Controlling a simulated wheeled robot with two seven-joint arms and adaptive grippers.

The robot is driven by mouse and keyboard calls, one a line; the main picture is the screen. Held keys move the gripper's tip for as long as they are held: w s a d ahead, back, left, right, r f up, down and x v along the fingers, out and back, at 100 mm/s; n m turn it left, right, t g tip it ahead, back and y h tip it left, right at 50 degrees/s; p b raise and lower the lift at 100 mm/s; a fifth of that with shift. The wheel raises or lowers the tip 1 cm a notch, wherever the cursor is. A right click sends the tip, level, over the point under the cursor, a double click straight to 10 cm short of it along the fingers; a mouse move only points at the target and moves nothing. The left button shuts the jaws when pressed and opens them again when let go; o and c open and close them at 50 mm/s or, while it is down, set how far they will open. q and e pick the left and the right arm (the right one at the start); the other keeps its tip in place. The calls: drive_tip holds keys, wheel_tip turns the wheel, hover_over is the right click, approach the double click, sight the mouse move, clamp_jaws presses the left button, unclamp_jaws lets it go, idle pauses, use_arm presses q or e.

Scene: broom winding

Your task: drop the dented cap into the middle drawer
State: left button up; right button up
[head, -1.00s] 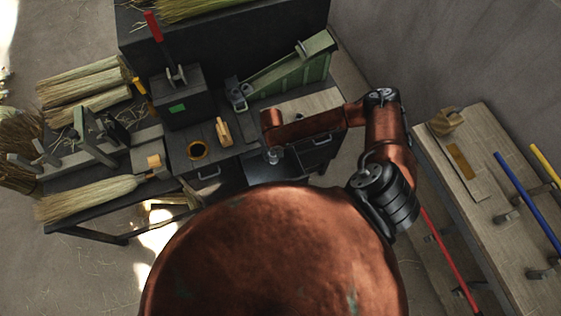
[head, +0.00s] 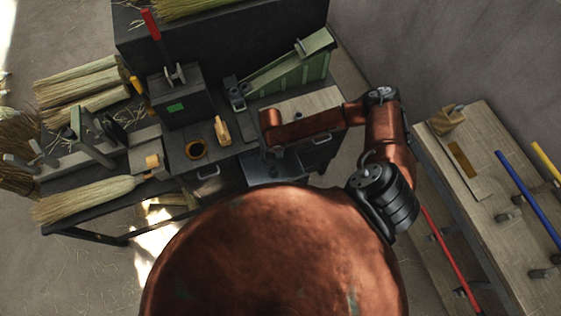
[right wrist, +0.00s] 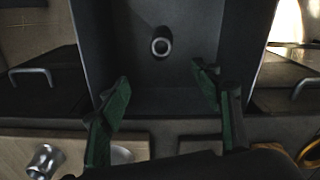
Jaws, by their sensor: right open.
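The middle drawer (right wrist: 185,98) is pulled open and fills the middle of the right wrist view. It also shows in the head view (head: 266,176), partly hidden by my copper body. The cap (right wrist: 161,46), a small pale metal ring shape, is inside the drawer's outline, away from my fingers. A dark shadow lies beside it; I cannot tell whether it rests on the floor, and its dent is too small to see. My right gripper (right wrist: 160,80) has its green fingers spread, empty, over the drawer. My left gripper is not in view.
Closed drawers with handles (right wrist: 30,74) flank the open one. A shiny metal piece (right wrist: 44,160) sits on a pale board. A side table (head: 480,180) stands at right.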

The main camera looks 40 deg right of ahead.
wheel_tip(320, 180, up, 12)
idle(0.5)
idle(0.4)
